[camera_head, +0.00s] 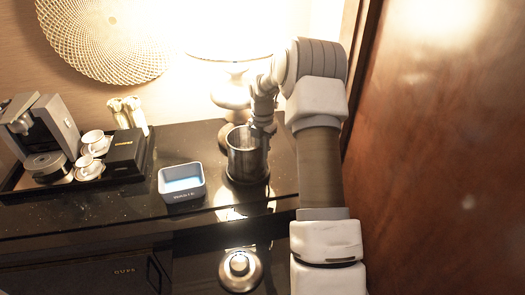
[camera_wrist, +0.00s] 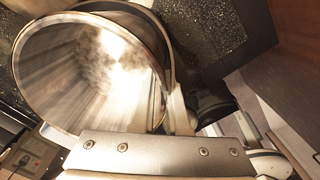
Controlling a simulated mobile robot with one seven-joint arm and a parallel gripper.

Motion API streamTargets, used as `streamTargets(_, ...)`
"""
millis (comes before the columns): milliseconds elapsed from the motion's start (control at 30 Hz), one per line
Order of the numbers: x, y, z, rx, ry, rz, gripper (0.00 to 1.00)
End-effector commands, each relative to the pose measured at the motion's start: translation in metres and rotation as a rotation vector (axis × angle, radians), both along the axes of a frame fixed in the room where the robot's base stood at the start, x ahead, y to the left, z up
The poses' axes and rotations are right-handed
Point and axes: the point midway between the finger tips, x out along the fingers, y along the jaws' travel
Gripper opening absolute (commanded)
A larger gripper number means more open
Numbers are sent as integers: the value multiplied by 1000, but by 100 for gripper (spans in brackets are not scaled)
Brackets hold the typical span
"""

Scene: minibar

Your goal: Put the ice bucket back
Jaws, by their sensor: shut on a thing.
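The ice bucket (camera_head: 245,160) is an open metal cylinder at the right part of the dark counter, in front of the lamp. It is upright or nearly so in the head view; whether its base touches the counter is hard to tell. My gripper (camera_head: 264,128) is at its right rim, shut on it. In the wrist view the bucket (camera_wrist: 85,70) fills the upper left, its shiny inside empty. There my gripper (camera_wrist: 180,112) has its fingers at the bucket's right wall; the fingertips are partly hidden.
A blue-grey open box (camera_head: 182,183) stands left of the bucket. A tray with a coffee machine (camera_head: 42,130), cups (camera_head: 92,150) and a black box (camera_head: 125,150) is further left. A lamp (camera_head: 230,90) stands close behind. A round knobbed metal lid (camera_head: 240,268) is lower in front. A wooden panel (camera_head: 440,170) bounds the right.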

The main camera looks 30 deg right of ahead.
Motion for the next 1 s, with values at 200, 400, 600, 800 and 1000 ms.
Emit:
streamTargets(200,1,0,-2,-1,-3,0,0)
streamTargets(400,0,0,-3,0,0,0,43)
streamTargets(600,0,0,-3,0,0,0,43)
streamTargets(800,1,0,7,0,-2,0,43)
streamTargets(1000,1,0,46,-2,-5,0,43)
